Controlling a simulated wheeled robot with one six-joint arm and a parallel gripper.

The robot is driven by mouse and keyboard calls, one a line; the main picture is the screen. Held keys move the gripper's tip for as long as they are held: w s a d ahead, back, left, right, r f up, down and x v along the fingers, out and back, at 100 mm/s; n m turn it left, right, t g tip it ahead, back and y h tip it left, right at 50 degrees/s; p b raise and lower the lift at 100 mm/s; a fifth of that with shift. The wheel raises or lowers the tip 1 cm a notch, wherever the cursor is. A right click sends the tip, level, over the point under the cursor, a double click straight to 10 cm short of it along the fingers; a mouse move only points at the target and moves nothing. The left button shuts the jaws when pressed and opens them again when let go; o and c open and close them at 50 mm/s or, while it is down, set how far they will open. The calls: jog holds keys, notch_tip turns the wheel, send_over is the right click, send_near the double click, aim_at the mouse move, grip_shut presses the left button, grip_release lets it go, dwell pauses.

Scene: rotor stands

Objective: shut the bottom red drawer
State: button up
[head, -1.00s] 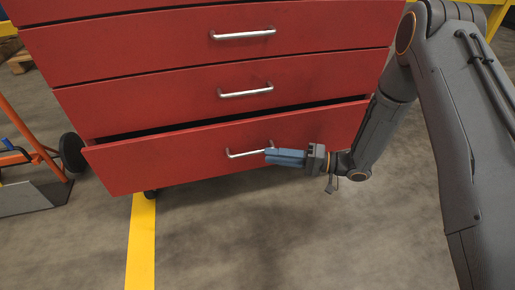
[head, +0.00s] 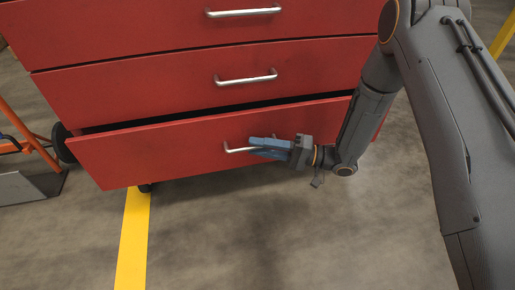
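The bottom red drawer (head: 160,158) stands partly open, with a dark gap showing above its front panel. Its silver bar handle (head: 235,150) shows at the left end; the rest is largely hidden by my blue fingers. My gripper (head: 252,147) reaches in from the right, its fingertips at the handle in front of the panel. The fingers show as an upper and a lower blue piece. I cannot tell whether they are parted, or whether they touch the handle.
The red drawers above (head: 180,85) look shut. An orange-framed cart (head: 25,145) stands at the left, near a dark caster wheel (head: 62,145). A yellow floor stripe (head: 133,240) runs forward from the cabinet. The grey floor (head: 260,240) in front is clear.

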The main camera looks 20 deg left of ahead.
jog(key=shift+s+a, duration=0.1)
jog(key=shift+a, duration=0.35)
jog(key=shift+c, duration=0.2)
grip_shut()
